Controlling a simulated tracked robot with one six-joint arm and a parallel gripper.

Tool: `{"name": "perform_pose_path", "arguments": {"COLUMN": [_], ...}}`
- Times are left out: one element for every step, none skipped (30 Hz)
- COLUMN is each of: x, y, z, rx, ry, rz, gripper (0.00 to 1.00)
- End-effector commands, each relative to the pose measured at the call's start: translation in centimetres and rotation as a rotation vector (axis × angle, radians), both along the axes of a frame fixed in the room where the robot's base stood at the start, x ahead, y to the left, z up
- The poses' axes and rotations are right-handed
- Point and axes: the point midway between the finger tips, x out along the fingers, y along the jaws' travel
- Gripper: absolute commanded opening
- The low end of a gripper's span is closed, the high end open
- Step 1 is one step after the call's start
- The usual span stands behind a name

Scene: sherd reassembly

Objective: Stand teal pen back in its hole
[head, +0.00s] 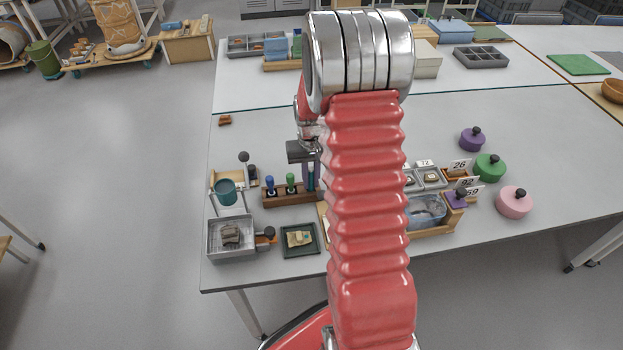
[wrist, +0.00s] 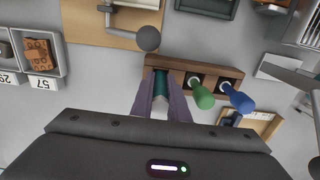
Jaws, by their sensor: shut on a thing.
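The teal pen (wrist: 161,84) is held between the purple fingers of my gripper (wrist: 160,104) in the wrist view. In the head view the pen (head: 311,182) looks roughly upright at the right end of the wooden holder (head: 279,198), below my gripper (head: 309,172). In the wrist view its far end meets the left end of the holder (wrist: 179,65). I cannot tell whether its tip is inside the hole or just over it. A green-topped piece (head: 291,183) and a blue-topped piece (head: 270,185) stand in the holder's other holes.
A grey ball-ended lever (wrist: 148,38) lies close beyond the holder in the wrist view. My arm hides the table's middle.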

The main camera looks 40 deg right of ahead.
Motion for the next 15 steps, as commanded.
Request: {"name": "perform_pose_path", "arguments": {"x": [-0.01, -0.01, -0.01, -0.02, -0.02, -0.02, -0.02, -0.02, -0.02, -0.02, -0.02, -0.03, -0.03, -0.03, -0.03], "y": [0.0, 0.0, 0.0, -0.01, -0.01, -0.01, -0.01, -0.02, -0.02, -0.02, -0.02, -0.03, -0.03, -0.03, -0.03], "z": [-0.04, -0.06, -0.06, -0.06, -0.05, -0.05, -0.05, -0.05, -0.05, -0.05, -0.05, -0.05, -0.05, -0.05, -0.05], "rx": [0.0, 0.0, 0.0, 0.0, 0.0, 0.0, 0.0, 0.0, 0.0, 0.0, 0.0, 0.0, 0.0, 0.0, 0.0], "ry": [0.0, 0.0, 0.0, 0.0, 0.0, 0.0, 0.0, 0.0, 0.0, 0.0, 0.0, 0.0, 0.0, 0.0, 0.0], "rz": [0.0, 0.0, 0.0, 0.0, 0.0, 0.0, 0.0, 0.0, 0.0, -0.001, -0.001, -0.001, -0.001, -0.001, -0.001], "gripper": [0.0, 0.0, 0.0, 0.0, 0.0, 0.0, 0.0, 0.0, 0.0, 0.0, 0.17, 0.19, 0.21, 0.24, 0.26]}}
